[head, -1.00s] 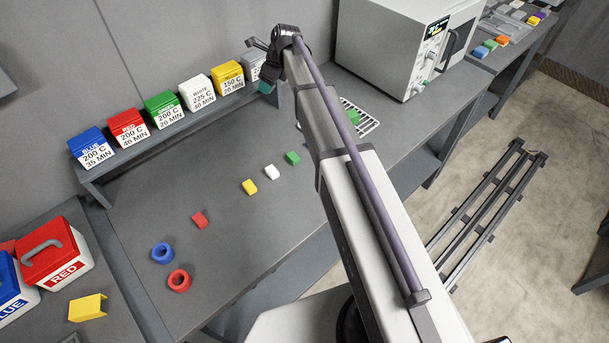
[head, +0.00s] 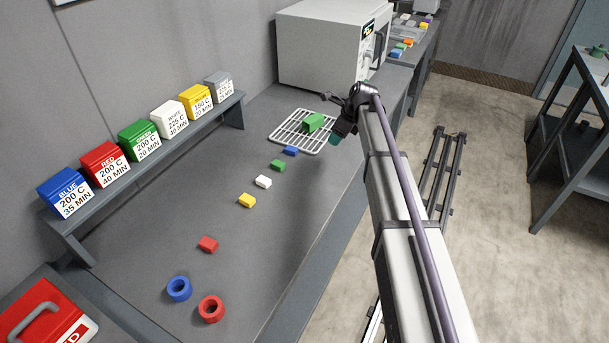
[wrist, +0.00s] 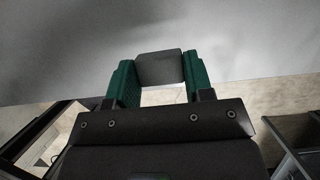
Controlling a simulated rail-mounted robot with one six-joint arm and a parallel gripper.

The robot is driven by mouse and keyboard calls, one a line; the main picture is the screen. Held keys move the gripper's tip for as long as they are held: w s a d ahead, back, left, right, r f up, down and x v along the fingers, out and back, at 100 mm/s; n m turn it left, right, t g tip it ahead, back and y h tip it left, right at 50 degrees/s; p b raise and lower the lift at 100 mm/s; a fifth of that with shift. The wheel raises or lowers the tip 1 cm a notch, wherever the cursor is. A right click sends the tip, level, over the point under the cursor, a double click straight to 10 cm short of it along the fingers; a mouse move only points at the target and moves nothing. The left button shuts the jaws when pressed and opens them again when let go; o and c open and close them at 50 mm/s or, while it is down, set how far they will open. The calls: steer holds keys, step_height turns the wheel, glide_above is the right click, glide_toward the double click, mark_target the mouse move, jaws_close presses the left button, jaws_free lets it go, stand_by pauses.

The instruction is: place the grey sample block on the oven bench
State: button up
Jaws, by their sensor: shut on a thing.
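The grey sample block (wrist: 160,67) shows in the wrist view, pinched between the two green fingers of my gripper (head: 336,138). In the head view the block cannot be made out. My gripper hangs near the right side of the wire rack, toward the front edge of the grey oven bench (head: 205,175). The bench holds a row of small blocks: blue (head: 290,151), green (head: 278,165), white (head: 263,182), yellow (head: 247,201) and red (head: 208,244). The held block's height above the bench is unclear.
Labelled colour boxes line a shelf (head: 65,228) on the left. Blue (head: 179,288) and red (head: 211,308) rings lie near.

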mark_target(333, 162)
step_height(333, 162, down, 9)
steer(key=b, duration=0.8)
steer(key=shift+f, duration=0.2)
steer(key=shift+r+p, duration=0.3)
steer(key=shift+p, duration=0.05)
steer(key=shift+f, duration=0.25)
steer(key=o, duration=0.9)
steer(key=shift+o, duration=0.2)
